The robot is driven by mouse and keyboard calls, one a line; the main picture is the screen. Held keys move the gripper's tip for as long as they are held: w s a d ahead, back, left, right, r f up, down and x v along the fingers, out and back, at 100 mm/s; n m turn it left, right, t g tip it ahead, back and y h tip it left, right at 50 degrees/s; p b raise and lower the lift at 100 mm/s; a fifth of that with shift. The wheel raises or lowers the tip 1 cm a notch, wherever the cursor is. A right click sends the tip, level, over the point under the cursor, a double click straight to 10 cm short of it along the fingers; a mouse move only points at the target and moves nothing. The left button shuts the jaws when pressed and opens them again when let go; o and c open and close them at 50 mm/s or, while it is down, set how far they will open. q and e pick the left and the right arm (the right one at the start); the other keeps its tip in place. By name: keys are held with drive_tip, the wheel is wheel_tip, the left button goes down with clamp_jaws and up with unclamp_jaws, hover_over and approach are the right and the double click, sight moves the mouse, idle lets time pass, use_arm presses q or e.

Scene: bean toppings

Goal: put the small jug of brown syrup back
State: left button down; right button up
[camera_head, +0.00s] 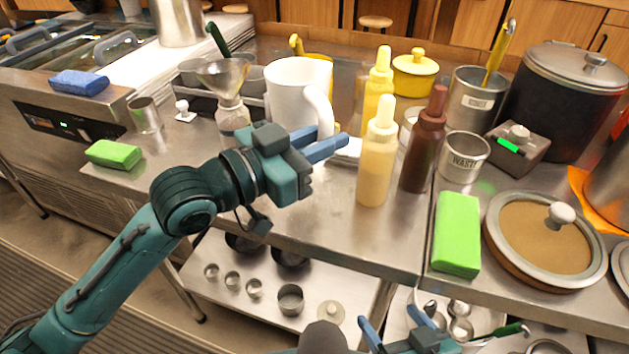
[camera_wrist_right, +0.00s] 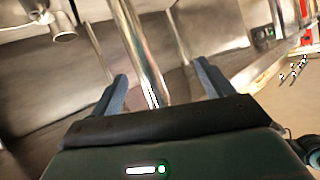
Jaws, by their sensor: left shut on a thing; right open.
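A white jug (camera_head: 291,95) with a thick handle shows in the head view above the steel counter, just behind my left gripper. My left gripper (camera_head: 327,147) is shut, its blue fingers at the lower end of the jug's handle. The fingers hide the exact contact and the jug's lower part. I cannot see syrup inside the jug. My right gripper (camera_head: 397,327) is open and empty, low at the counter's front edge; it also shows in the right wrist view (camera_wrist_right: 160,88), with a metal post beyond its fingers.
A funnel jar (camera_head: 232,115) stands left of the jug. A green sponge (camera_head: 457,234) and a lidded pot (camera_head: 545,235) sit further right. The front middle counter is clear.

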use_arm(q)
wheel_tip(320, 180, down, 10)
drive_tip(key=shift+r+b, duration=0.1)
drive_tip(key=shift+b, duration=0.9)
use_arm(e)
drive_tip(key=shift+s+d+r+t, duration=0.2)
drive_tip(key=shift+d+t, duration=0.1)
drive_tip(key=shift+d, duration=0.15)
use_arm(q)
drive_tip(key=c, duration=1.3)
unclamp_jaws()
drive_tip(key=shift+f, duration=0.25)
drive_tip(key=shift+r, duration=0.1)
